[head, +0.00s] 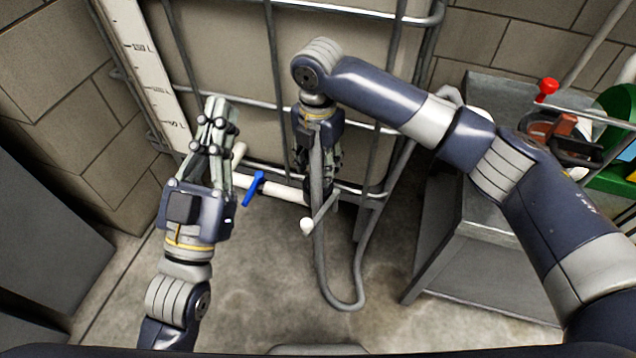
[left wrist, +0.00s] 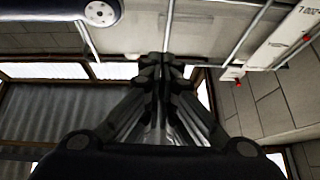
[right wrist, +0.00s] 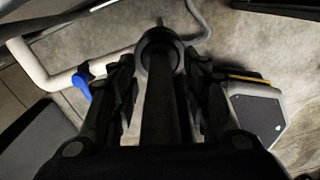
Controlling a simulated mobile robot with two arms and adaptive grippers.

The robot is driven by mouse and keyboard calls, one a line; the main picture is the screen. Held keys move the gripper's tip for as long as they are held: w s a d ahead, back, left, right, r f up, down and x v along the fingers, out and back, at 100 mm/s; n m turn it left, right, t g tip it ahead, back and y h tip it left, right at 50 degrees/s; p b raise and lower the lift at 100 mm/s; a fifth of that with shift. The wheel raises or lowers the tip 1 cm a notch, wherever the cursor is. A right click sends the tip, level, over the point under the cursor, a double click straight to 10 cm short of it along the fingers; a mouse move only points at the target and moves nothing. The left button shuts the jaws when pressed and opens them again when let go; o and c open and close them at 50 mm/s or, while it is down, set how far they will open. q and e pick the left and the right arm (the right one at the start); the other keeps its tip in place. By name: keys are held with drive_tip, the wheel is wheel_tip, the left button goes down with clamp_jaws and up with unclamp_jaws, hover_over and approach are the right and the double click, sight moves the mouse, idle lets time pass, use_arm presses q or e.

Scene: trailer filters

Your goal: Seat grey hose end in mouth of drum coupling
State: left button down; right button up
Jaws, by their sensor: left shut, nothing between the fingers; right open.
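The grey hose (head: 319,250) hangs in a loop below my right gripper (head: 320,188), and its upper part passes in front of that gripper. In the right wrist view a dark tube (right wrist: 160,105) runs between the open fingers to a dark ring (right wrist: 160,48). I cannot tell whether this ring is the drum coupling's mouth, or whether the hose end is in it. The fingers stand either side, apart. A white pipe (head: 285,190) with a blue handle (head: 253,188) leads towards the ring. My left gripper (head: 215,122) is shut and empty, pointing up left of the pipe.
A caged pale tank (head: 235,60) with metal bars stands behind both grippers. A grey metal cabinet (head: 460,240) with red and green items on top stands right. A white-knobbed lever (head: 307,226) sits by the hose. The concrete floor (head: 240,310) in front is mostly clear.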

drive_tip(key=shift+f+b, duration=0.35)
drive_tip(key=shift+f, duration=0.8)
use_arm(q)
drive_tip(key=s+r+t, duration=0.1)
drive_tip(key=s+r+t+h, duration=0.1)
drive_tip(key=s+r, duration=0.1)
drive_tip(key=shift+a+r+t, duration=0.15)
drive_tip(key=shift+r+t, duration=0.05)
drive_tip(key=shift+t, duration=0.1)
use_arm(e)
clamp_jaws()
